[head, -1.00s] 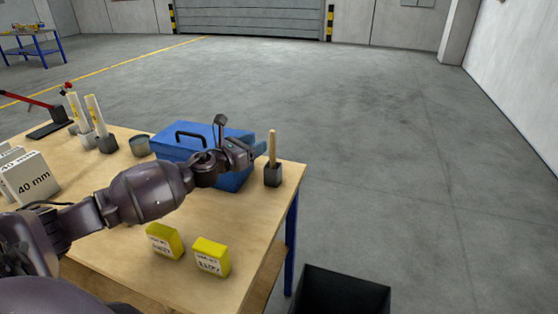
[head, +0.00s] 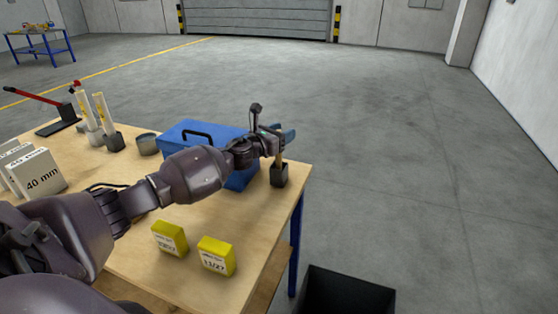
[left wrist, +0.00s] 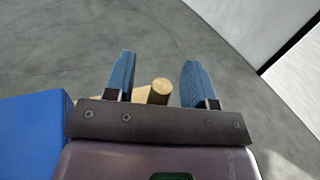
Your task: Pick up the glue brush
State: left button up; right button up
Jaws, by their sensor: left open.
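The glue brush (head: 279,159) stands upright with its wooden handle up in a small dark holder (head: 279,176) near the table's right corner. My left gripper (head: 283,134) is at the top of the handle, its blue fingers hiding the handle's upper end in the head view. In the left wrist view, the round wooden handle end (left wrist: 160,90) shows between the two open blue fingers, with a gap visible on each side. The brush's lower end is hidden in the holder. My right gripper is not in view.
A blue toolbox (head: 196,136) stands on the table (head: 135,240) just left of the holder, behind my arm. Two yellow boxes (head: 170,238) (head: 216,256) stand near the front. A black bin (head: 345,290) is on the floor at the right.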

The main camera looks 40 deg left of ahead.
pick_arm(q)
jog(key=shift+w, duration=0.2)
grip_shut()
